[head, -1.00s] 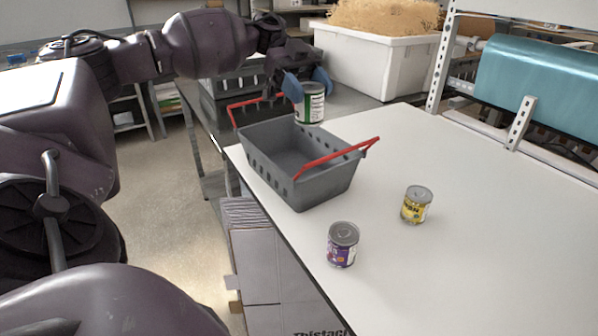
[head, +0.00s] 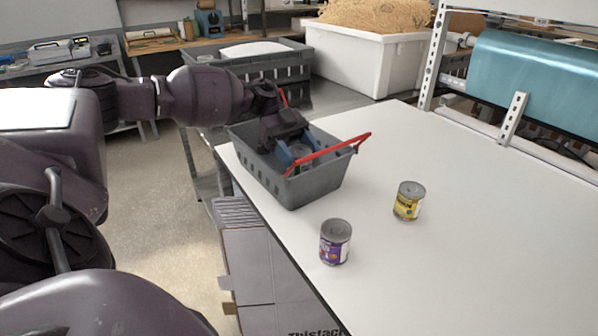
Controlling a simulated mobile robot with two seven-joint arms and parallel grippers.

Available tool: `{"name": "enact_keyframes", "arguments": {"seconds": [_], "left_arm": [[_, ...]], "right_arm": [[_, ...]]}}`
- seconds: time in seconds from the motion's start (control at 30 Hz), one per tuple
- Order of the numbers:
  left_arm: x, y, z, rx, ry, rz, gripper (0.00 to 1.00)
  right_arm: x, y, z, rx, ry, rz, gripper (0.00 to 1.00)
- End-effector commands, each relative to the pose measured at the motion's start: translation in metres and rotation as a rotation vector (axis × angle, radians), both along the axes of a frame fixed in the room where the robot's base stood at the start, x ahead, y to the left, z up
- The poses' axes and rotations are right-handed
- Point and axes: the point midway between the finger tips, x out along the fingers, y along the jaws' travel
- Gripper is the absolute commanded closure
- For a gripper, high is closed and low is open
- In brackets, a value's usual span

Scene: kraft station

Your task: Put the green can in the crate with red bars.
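The grey crate with red bars (head: 317,187) stands on the white table near its left edge. My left gripper (head: 299,158) reaches down into the crate, its blue fingers on either side of the green can (head: 301,151). Only the grey top and a little of the can's side show; the fingers and the crate wall hide the rest. I cannot see whether the can touches the crate floor. My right gripper is not in view.
A purple-labelled can (head: 335,243) and a yellow can (head: 408,201) stand upright on the white table (head: 480,250) in front of the crate. A white bin (head: 365,65) stands behind. The table's right side is clear.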

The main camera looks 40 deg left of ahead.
Motion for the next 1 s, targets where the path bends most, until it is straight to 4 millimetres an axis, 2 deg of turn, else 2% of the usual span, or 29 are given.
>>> {"name": "enact_keyframes", "arguments": {"seconds": [0.3, 0.77, 0.8, 0.87, 1.0], "left_arm": [[0.0, -0.001, -0.048, -0.001, 0.004, 0.0, 0.69], [0.0, 0.0, -0.054, -0.001, 0.002, 0.0, 0.69], [0.0, 0.0, -0.054, 0.0, 0.001, 0.0, 0.37], [0.0, 0.0, -0.054, 0.0, 0.001, 0.0, 0.31], [0.0, 0.0, -0.054, 0.0, 0.001, 0.0, 0.31]], "right_arm": [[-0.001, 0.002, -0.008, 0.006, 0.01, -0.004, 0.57], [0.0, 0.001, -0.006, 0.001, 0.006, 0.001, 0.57], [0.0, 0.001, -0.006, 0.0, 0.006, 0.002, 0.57], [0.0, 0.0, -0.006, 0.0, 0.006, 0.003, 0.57], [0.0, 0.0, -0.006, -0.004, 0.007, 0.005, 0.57]]}}
